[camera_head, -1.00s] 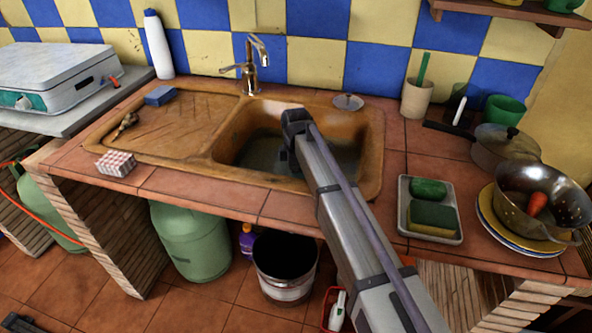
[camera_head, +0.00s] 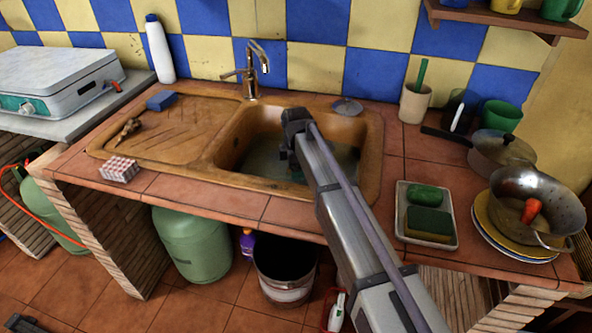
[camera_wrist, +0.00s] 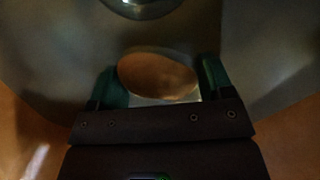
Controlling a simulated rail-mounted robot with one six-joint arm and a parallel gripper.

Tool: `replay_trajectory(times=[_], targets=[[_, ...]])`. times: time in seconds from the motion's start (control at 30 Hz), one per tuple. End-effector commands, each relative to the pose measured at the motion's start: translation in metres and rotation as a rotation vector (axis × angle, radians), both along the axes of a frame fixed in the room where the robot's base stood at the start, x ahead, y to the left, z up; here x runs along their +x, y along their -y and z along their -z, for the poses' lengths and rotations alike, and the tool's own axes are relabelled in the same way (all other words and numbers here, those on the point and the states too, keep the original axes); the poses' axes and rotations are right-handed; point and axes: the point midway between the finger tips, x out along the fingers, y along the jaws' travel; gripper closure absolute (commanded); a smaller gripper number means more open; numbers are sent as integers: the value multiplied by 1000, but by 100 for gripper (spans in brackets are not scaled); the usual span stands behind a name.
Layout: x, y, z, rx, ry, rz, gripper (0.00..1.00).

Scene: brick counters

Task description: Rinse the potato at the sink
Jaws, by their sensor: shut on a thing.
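The potato (camera_wrist: 158,75) is a brown oval between the two green fingers of my gripper (camera_wrist: 160,85) in the wrist view. My gripper is shut on it. In the head view my gripper (camera_head: 289,160) reaches down into the basin of the brown sink (camera_head: 372,150), and my arm hides the potato there. Greyish water shows low in the basin. The metal tap (camera_head: 252,68) stands behind the basin, left of my arm. I cannot tell whether water runs from it.
A tray (camera_head: 402,218) with a green sponge (camera_head: 430,222) and green soap (camera_head: 426,195) lies right of the sink. The drainboard (camera_head: 175,125) is mostly clear.

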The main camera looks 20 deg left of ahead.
Motion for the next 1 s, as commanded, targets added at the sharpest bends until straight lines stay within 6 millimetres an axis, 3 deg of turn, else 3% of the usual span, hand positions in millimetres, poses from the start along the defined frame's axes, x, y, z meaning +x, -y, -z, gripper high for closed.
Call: replay_trajectory(times=[0.03, 1.0], targets=[[0, 0, -12, 0, 0, 0, 51], [0, 0, -112, 0, 0, 0, 51]])
